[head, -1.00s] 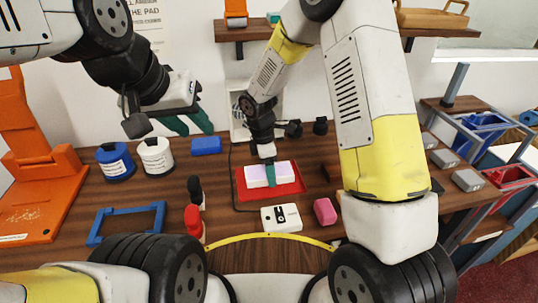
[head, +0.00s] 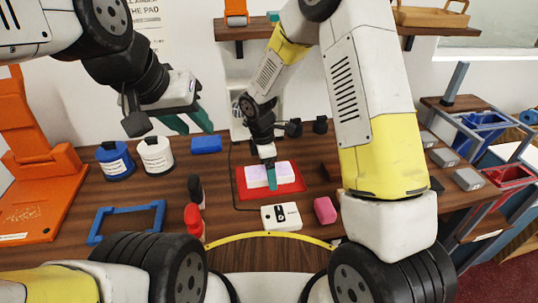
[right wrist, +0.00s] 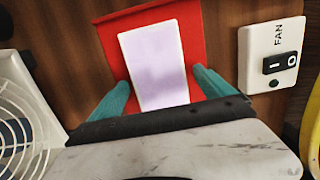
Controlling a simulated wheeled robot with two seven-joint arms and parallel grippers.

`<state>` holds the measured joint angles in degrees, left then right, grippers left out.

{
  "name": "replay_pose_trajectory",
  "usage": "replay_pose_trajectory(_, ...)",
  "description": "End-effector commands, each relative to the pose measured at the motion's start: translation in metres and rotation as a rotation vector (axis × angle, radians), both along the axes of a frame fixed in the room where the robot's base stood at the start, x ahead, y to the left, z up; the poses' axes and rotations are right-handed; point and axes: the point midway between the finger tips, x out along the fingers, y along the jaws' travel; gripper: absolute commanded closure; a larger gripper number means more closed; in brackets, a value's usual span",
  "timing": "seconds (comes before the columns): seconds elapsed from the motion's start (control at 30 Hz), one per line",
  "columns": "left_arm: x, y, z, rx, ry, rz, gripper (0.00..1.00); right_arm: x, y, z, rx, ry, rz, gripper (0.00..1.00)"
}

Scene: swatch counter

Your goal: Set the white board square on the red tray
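The white board (head: 284,173) lies flat on the red tray (head: 246,193), its edges looking nearly in line with the tray's. It also shows in the right wrist view (right wrist: 153,60), with red tray (right wrist: 108,42) bare around it. My right gripper (right wrist: 162,85) is low over the tray, its teal fingers apart on either side of the board, with narrow gaps. In the head view, the right gripper (head: 270,177) hides part of the board. My left gripper (head: 189,122) is raised at the upper left, its fingers apart and empty.
A white fan switch box (head: 281,217) and a pink block (head: 325,210) stand in front of the tray.

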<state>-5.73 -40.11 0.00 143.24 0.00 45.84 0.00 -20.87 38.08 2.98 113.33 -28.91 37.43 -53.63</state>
Motion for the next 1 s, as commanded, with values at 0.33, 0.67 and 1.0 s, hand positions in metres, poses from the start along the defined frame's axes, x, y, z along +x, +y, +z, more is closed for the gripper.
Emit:
replay_pose_trajectory(0.33, 0.0, 0.0, 0.0, 0.0, 0.0, 0.0, 0.64, 0.001, 0.002, 0.017, 0.002, -0.003, -0.001, 0.08)
replay_pose_trajectory(0.67, 0.0, 0.0, 0.0, 0.0, 0.0, 0.0, 0.64, -0.001, 0.009, 0.069, 0.001, -0.002, -0.001, 0.08)
replay_pose_trajectory(1.0, 0.0, 0.0, 0.0, 0.0, 0.0, 0.0, 0.64, -0.016, -0.029, 0.143, 0.077, -0.098, -0.286, 0.08)
